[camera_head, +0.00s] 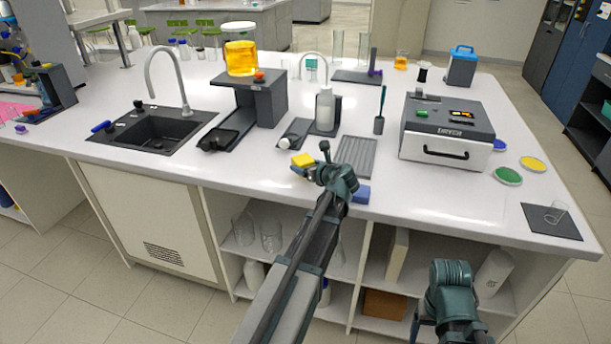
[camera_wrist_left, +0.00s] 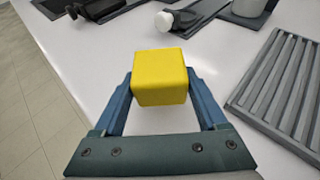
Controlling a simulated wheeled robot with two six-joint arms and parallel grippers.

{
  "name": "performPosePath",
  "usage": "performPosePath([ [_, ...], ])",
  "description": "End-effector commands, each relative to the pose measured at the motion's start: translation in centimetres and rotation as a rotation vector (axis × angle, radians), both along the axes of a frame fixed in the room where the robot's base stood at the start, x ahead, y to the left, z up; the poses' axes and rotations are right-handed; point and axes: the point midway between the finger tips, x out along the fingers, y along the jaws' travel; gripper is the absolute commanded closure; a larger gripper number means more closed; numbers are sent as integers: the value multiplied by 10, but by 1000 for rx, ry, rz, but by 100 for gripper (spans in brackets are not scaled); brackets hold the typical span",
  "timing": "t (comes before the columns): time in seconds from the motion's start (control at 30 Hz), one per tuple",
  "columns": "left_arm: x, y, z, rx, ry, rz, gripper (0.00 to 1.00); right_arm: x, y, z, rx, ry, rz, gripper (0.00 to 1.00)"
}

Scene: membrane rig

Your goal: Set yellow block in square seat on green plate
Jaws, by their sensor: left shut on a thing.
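The yellow block (camera_head: 301,159) is between the fingers of my left gripper (camera_head: 306,165), above the front part of the white counter. In the left wrist view the block (camera_wrist_left: 159,78) sits squarely between the two blue fingers, with the white surface beyond it. A round green plate (camera_head: 508,176) with a pale rim lies on the counter at the right, well away from the block. I cannot make out a square seat on it. My right gripper (camera_head: 450,300) is low at the bottom right, in front of the counter; its fingers are not clear.
A yellow plate (camera_head: 533,163) and a blue one (camera_head: 499,145) lie near the green plate. A grey machine (camera_head: 446,132) stands left of them. A ribbed grey tray (camera_head: 355,155) and a blue piece (camera_head: 361,194) are near my left gripper. A sink (camera_head: 158,133) is at left.

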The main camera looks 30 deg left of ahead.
Motion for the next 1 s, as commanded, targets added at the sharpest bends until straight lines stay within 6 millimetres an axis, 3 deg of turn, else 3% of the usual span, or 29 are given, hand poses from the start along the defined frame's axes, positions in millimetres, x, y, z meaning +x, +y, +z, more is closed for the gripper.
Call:
performPosePath([
  [0.03,-1,0,-15,0,0,0,93,0,0,-15,0,0,0,25],
  [0.13,-1,0,-26,0,0,0,93,0,0,-26,0,0,0,25],
  [0.6,-1,0,-30,0,0,0,93,0,0,-30,0,0,0,25],
  [0.63,-1,0,-29,0,0,1,20,0,0,-28,0,0,0,25],
  [0.73,-1,0,-28,0,0,1,2,0,0,-28,0,0,0,25],
  [0.77,-1,0,-28,0,0,1,0,0,0,-28,0,0,0,25],
  [1.0,-1,0,-27,0,0,1,0,0,0,-27,0,0,0,25],
])
